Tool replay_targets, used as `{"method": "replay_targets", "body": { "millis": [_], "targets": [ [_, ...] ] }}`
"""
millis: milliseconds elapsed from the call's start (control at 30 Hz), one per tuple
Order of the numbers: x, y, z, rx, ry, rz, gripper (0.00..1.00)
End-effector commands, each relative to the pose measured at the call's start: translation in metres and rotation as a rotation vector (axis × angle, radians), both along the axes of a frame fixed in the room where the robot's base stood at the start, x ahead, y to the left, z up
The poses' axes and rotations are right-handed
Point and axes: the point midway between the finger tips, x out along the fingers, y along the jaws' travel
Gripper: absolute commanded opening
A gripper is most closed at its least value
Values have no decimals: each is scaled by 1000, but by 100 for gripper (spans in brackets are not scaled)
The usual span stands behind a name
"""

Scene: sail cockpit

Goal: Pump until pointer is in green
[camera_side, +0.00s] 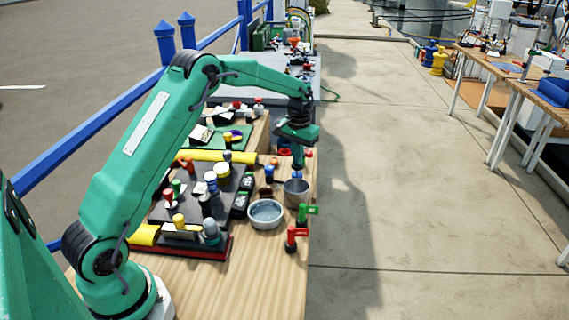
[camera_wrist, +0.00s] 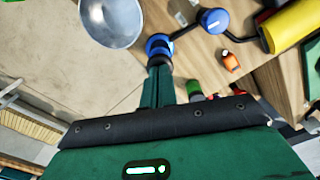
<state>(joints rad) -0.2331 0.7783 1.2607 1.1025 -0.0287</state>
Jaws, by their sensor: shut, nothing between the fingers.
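My gripper (camera_side: 298,164) points down over the far right part of the wooden bench, just behind a grey metal cup. In the wrist view its green fingers (camera_wrist: 161,75) are together with nothing between them. A blue round knob with a dark collar (camera_wrist: 158,45) is right at the fingertips; I cannot tell whether they touch it. A second blue knob (camera_wrist: 213,20) sits on a black bar to its right. It may belong to a pump, but I cannot tell. No gauge pointer or green zone can be made out in either view.
The grey metal cup (camera_side: 297,192) and a grey bowl (camera_side: 266,213) stand near the bench's right edge. Red (camera_side: 291,238) and green (camera_side: 307,210) clamps jut from that edge. Open concrete floor lies right.

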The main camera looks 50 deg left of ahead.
Motion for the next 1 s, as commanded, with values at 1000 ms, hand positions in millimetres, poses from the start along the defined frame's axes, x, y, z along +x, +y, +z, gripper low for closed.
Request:
{"method": "replay_targets", "body": {
  "millis": [1000],
  "targets": [
    [0,0,-13,0,1,0,0]
  ]
}}
